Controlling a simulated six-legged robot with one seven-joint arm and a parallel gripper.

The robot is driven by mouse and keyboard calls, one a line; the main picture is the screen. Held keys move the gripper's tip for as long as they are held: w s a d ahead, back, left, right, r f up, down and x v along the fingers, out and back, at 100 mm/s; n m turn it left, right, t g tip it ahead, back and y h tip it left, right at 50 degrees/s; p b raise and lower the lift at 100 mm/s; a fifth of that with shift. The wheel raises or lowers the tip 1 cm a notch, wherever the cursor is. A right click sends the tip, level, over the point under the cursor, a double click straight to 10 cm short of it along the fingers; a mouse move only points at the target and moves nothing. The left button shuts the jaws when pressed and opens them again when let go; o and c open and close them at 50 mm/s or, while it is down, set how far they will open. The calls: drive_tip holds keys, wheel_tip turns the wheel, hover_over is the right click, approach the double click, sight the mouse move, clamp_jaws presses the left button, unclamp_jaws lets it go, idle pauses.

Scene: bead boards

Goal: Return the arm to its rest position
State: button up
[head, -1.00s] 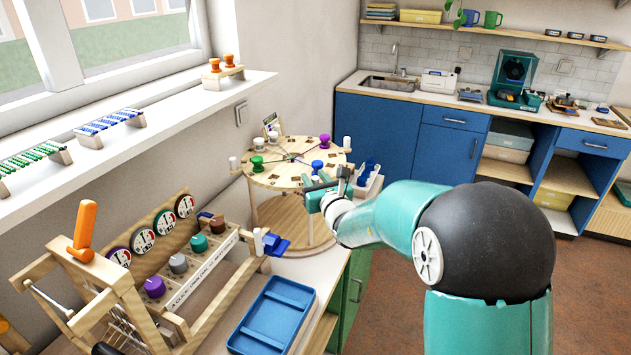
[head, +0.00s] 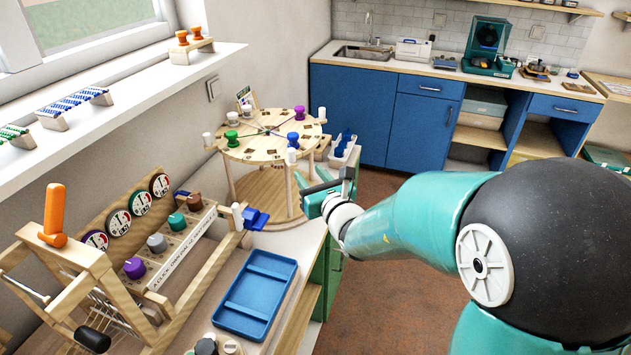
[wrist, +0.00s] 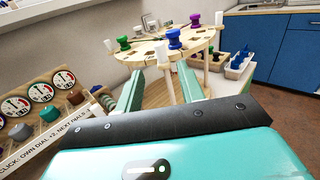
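My gripper (head: 322,194) is at the end of my teal arm, in front of the right side of the round wooden table in the head view. In the wrist view its two teal fingers (wrist: 160,80) stand apart with nothing held between them. The round table (head: 262,151) has green, purple, blue and white pegs around its top. The table top also shows in the wrist view (wrist: 148,50), beyond the fingers. Whether the gripper touches the table cannot be told.
A wooden dial frame with an orange handle (head: 54,213) stands at the left. A blue tray (head: 254,296) lies on the counter in front of the table. A white bin (head: 345,152) with blue pieces is behind my gripper. Blue cabinets (head: 350,111) line the back, with open floor before them.

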drive_tip(key=shift+v, duration=1.05)
drive_tip(key=s+a+r+n+g+y, duration=0.2)
drive_tip(key=s+n+g, duration=0.3)
drive_tip(key=s+n, duration=0.45)
drive_tip(key=s+a+r+n+g+y, duration=0.25)
drive_tip(key=s+n+g, duration=0.25)
drive_tip(key=s+n, duration=0.4)
drive_tip(key=s+d+f+n+h, duration=0.1)
drive_tip(key=s+d+n+h, duration=0.3)
drive_tip(key=d, duration=0.6)
drive_tip(key=s+d+f+n+h, duration=0.1)
drive_tip(key=s+d+n+h, duration=0.4)
drive_tip(key=d+n+h, duration=0.3)
drive_tip(key=shift+d+f+g, duration=0.2)
drive_tip(key=shift+d+g, duration=0.1)
drive_tip(key=shift+d, duration=0.7)
